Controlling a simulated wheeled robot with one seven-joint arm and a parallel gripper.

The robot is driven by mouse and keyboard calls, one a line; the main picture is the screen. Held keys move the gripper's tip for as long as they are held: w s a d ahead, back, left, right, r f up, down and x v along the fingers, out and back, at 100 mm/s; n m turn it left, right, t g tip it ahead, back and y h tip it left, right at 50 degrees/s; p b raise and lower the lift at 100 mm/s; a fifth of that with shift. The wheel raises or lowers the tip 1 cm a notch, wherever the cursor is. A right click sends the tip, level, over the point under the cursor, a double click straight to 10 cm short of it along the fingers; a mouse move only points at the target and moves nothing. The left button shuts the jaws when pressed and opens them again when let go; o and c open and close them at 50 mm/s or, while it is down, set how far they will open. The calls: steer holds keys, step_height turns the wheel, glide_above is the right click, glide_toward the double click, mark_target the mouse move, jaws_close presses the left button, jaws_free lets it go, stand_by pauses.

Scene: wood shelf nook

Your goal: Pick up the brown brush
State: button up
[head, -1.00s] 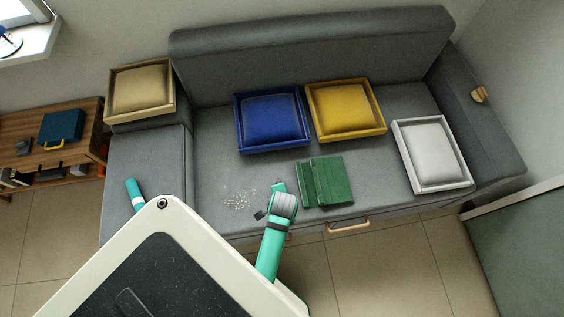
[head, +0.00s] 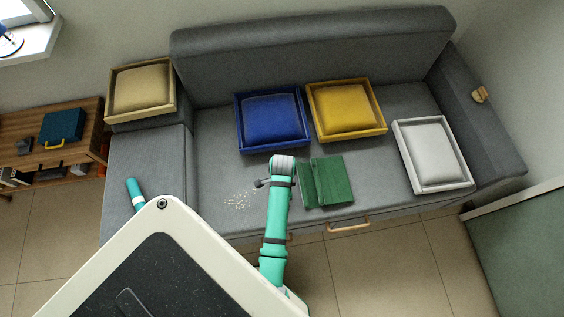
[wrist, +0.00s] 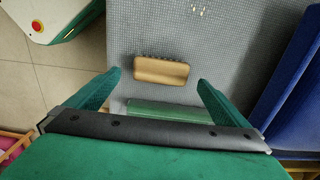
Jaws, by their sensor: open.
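The brown brush (wrist: 161,71) lies on the grey sofa seat in the wrist view, its dark bristles along the upper edge. It sits ahead of my gripper (wrist: 158,78), between the lines of the two green fingers. The fingers are apart, with nothing held between them. I cannot tell how high they are above the seat. In the head view my arm (head: 277,215) reaches over the seat, and the brush and the fingers are hidden behind it.
Pale crumbs (head: 238,200) lie left of my arm. A green folder-like object (head: 327,182) lies close on its right. Blue (head: 240,125), yellow (head: 381,129) and white (head: 468,184) trays with cushions stand around. The grey seat (head: 215,160) has bare room at left.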

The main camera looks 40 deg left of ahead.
step_height(320, 180, down, 5)
steer(key=shift+a+r, duration=0.1)
steer(key=shift+s+a+f, duration=0.1)
steer(key=shift+f, duration=0.15)
steer(key=c, duration=1.2)
